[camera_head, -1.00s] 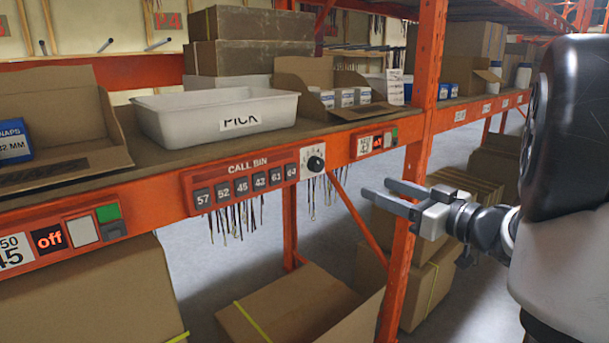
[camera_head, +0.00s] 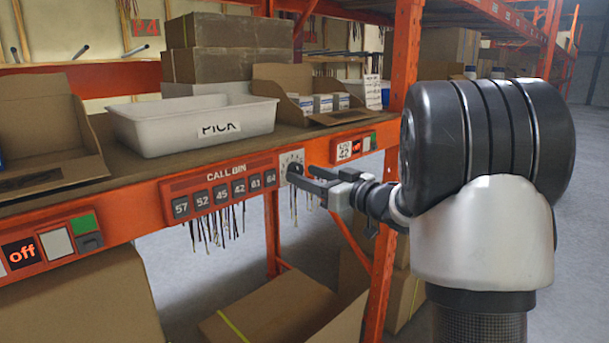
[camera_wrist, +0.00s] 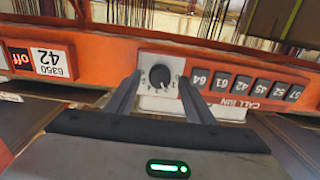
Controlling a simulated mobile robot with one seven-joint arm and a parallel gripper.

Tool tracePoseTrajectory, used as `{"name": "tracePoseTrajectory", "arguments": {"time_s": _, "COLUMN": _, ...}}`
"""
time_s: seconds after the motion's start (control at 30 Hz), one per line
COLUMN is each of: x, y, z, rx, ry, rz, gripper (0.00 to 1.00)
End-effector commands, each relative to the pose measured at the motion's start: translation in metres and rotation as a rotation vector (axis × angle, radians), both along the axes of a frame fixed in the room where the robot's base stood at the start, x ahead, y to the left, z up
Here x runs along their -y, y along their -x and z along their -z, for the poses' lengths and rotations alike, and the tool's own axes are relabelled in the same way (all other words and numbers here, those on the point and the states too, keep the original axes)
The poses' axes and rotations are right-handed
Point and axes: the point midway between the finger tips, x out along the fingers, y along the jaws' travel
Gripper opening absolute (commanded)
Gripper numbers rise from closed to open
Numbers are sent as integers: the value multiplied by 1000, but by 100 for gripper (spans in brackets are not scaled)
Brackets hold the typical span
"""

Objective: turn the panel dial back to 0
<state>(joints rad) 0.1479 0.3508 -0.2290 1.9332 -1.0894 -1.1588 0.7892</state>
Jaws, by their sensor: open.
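The panel dial (camera_wrist: 160,76) is a dark round knob with a light pointer mark on a white plate (camera_wrist: 148,104) with a printed scale. In the wrist view it sits between my two open fingers, a little beyond their tips. The number it points at is too small to read. In the head view the white plate (camera_head: 291,158) shows at the right end of the call bin panel (camera_head: 222,176), and my fingers partly cover the dial. My gripper (camera_head: 290,177) is open and empty in front of the dial; it also shows in the wrist view (camera_wrist: 162,84).
The orange shelf beam carries numbered buttons left of the dial and a small label panel (camera_head: 356,146) to the right. A white PICK bin (camera_head: 194,121) stands on the shelf above. Dark cords hang beneath the beam, with cardboard boxes (camera_head: 268,312) below.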

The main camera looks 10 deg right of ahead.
Motion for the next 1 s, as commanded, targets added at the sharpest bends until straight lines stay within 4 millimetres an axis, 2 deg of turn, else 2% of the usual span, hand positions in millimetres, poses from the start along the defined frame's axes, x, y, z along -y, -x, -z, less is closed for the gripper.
{"name": "tracePoseTrajectory", "arguments": {"time_s": 0.13, "x": -6, "y": -9, "z": 0, "rx": 0, "ry": 0, "rz": 0, "gripper": 49}}
{"name": "tracePoseTrajectory", "arguments": {"time_s": 0.43, "x": -7, "y": -11, "z": 0, "rx": 0, "ry": 0, "rz": 0, "gripper": 49}}
{"name": "tracePoseTrajectory", "arguments": {"time_s": 0.7, "x": -7, "y": -11, "z": 0, "rx": 0, "ry": 0, "rz": 1, "gripper": 8}}
{"name": "tracePoseTrajectory", "arguments": {"time_s": 1.0, "x": -7, "y": -11, "z": 1, "rx": 23, "ry": 33, "rz": 1, "gripper": 8}}
